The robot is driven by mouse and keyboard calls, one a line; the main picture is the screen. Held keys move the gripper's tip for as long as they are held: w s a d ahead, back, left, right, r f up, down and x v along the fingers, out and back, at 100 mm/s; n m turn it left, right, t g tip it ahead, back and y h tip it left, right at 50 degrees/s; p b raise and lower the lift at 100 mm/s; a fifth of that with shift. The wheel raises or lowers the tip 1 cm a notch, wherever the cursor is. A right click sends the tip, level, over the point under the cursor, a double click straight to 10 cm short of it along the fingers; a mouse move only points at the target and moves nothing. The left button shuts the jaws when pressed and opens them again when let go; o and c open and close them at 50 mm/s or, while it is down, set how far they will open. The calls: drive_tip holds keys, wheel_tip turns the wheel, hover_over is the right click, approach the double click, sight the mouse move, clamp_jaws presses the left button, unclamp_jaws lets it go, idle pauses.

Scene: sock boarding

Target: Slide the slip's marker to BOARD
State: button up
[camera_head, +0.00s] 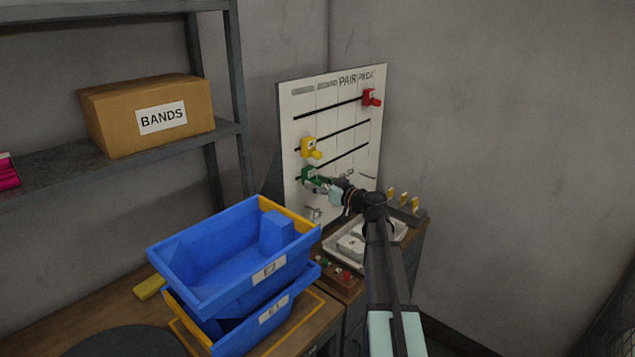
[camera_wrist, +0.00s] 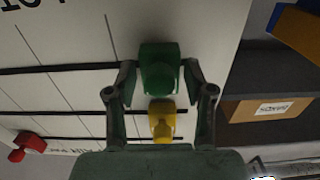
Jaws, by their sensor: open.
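A green marker (camera_head: 309,175) sits at the left of the lowest slot, a yellow marker (camera_head: 308,147) at the left of the middle one, and a red marker (camera_head: 371,97) at the right of the top one. My gripper (camera_head: 322,186) is at the green marker. In the wrist view my open fingers (camera_wrist: 159,82) stand on both sides of the green marker (camera_wrist: 159,66); I cannot tell whether they touch it. The yellow marker (camera_wrist: 162,118) is just beyond.
Stacked blue bins (camera_head: 225,245) with labels stand on the wooden bench left of my arm. A white tray (camera_head: 335,262) and a small box with coloured buttons (camera_head: 340,286) lie below the board. A BANDS carton (camera_head: 110,125) sits on the shelf at left.

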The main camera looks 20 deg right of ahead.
clamp_jaws()
drive_tip(key=shift+w+d+f+b, duration=0.25)
drive_tip(key=shift+d+b, duration=0.2)
drive_tip(key=shift+b, duration=0.3)
drive_tip(key=w+d+b, duration=0.1)
drive_tip(key=d+b, duration=0.1)
drive_tip(key=b, duration=0.1)
drive_tip(key=w+d+b, duration=0.1)
drive_tip(key=d+b, duration=0.2)
drive_tip(key=w+d+b, duration=0.1)
drive_tip(key=d+b, duration=0.2)
drive_tip(key=shift+w, duration=0.35)
drive_tip(key=shift+w+d+r+b, duration=0.15)
drive_tip(key=shift+d+r+b, duration=0.05)
drive_tip(key=shift+d+b, duration=0.4)
unclamp_jaws()
